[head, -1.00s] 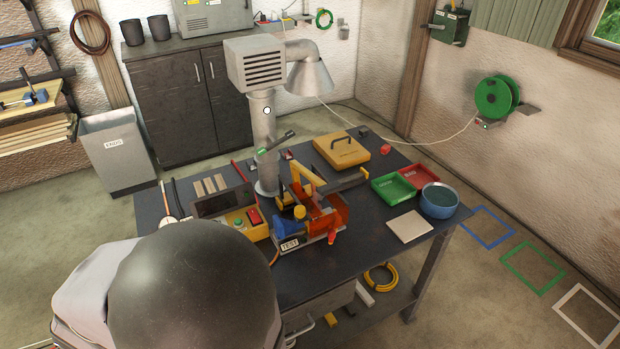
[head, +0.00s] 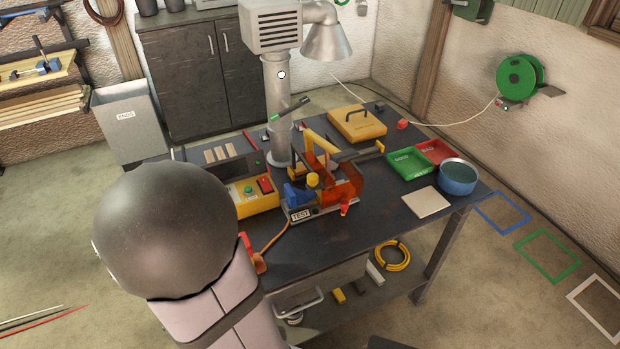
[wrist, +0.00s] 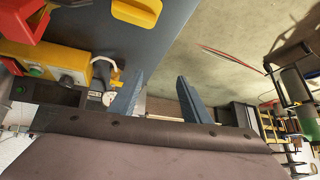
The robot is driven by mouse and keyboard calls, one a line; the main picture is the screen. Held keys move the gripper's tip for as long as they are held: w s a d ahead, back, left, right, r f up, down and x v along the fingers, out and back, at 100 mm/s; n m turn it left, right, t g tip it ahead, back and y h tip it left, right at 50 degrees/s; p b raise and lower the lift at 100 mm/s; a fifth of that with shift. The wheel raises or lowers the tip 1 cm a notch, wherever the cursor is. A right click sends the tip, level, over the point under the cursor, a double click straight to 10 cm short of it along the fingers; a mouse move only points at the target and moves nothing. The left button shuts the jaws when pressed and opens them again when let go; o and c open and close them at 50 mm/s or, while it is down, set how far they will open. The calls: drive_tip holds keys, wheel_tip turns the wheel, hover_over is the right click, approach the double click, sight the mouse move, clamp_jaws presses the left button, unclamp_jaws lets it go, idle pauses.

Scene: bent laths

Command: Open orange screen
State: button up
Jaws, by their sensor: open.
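The orange screen (head: 342,192) is a see-through orange guard on the test machine (head: 318,212), which stands on the dark bench top. A red tab shows at its lower front edge. Whether the screen is shut is hard to tell from here. In the wrist view my gripper (wrist: 160,95) is open, its two blue-grey fingers apart with nothing between them. The fingers are beyond the bench edge, with floor behind them. In the head view my grey arm covers the bench's left front, and the gripper is hidden.
A yellow control box (head: 252,196) stands left of the machine. A grey extraction pipe (head: 279,110) rises behind it. Green (head: 408,165) and red (head: 436,152) trays, a blue bowl (head: 458,178) and a pale tile (head: 427,202) lie to the right. The bench front is mostly clear.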

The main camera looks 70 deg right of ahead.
sight(311, 182)
drive_tip(key=s+d+m+t+h+b, duration=0.1)
drive_tip(key=d+m+h+b, duration=0.2)
drive_tip(key=d, duration=1)
drive_tip(key=s+d+r+m+g+h+b, duration=0.3)
drive_tip(key=s+d+m+h, duration=0.2)
drive_tip(key=s+d+h, duration=0.55)
drive_tip(key=s+d+m+g+b, duration=0.1)
drive_tip(key=s+d, duration=0.2)
drive_tip(key=s, duration=0.1)
drive_tip(key=s+d+f+m+g+h+b, duration=0.1)
drive_tip(key=s+d+g+b, duration=0.1)
drive_tip(key=s+d, duration=0.1)
drive_tip(key=s+d+m+g+b, duration=0.1)
drive_tip(key=s+d+b, duration=0.1)
drive_tip(key=s, duration=0.4)
drive_tip(key=shift+d+f+m+g+h, duration=0.2)
drive_tip(key=shift+d+m+g+h, duration=0.1)
drive_tip(key=shift+d+m, duration=0.1)
drive_tip(key=shift+w+f, duration=0.1)
drive_tip(key=shift+f, duration=0.05)
drive_tip(key=shift+d+p, duration=0.95)
drive_tip(key=shift+d, duration=2.7)
clamp_jaws()
